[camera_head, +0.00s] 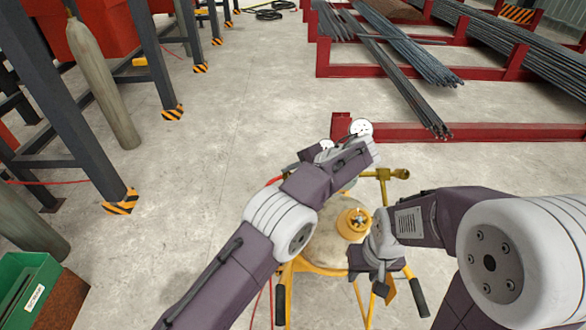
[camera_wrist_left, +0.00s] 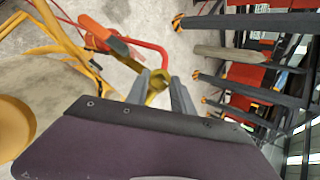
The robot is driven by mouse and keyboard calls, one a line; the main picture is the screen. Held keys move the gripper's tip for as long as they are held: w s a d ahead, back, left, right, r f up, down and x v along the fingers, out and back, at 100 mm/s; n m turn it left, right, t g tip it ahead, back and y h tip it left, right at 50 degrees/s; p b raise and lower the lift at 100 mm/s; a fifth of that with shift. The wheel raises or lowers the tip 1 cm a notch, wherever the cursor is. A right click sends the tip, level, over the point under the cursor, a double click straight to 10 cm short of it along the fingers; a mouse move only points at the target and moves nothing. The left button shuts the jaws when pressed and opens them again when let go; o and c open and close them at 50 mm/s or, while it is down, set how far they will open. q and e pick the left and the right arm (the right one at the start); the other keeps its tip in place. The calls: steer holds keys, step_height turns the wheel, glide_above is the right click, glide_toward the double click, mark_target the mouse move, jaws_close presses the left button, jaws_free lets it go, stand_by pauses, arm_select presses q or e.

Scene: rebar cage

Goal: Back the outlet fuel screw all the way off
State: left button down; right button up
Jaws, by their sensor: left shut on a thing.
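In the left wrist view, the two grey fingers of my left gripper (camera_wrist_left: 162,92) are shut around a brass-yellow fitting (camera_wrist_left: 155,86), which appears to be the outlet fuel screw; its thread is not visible. In the head view my left gripper (camera_head: 325,150) reaches over the far side of a yellow-framed tank cart, and its own wrist hides its fingertips and the fitting. My right gripper (camera_head: 380,279) hangs over the near side of the cart, close to the handle; its fingers are too unclear to tell whether they are apart.
The tank has a yellow valve cap (camera_head: 353,223) on top. A brass valve (camera_head: 399,174) and a round gauge (camera_head: 361,127) stand at its far side. An orange lever (camera_wrist_left: 103,31) and red hose (camera_wrist_left: 150,47) lie close to my left fingers.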

arm_select(q)
steer(key=shift+p, duration=0.3)
steer(key=shift+n+g, duration=0.3)
steer(key=shift+f, duration=0.1)
steer(key=c, duration=1.1)
jaws_free()
steer(key=shift+a, duration=0.1)
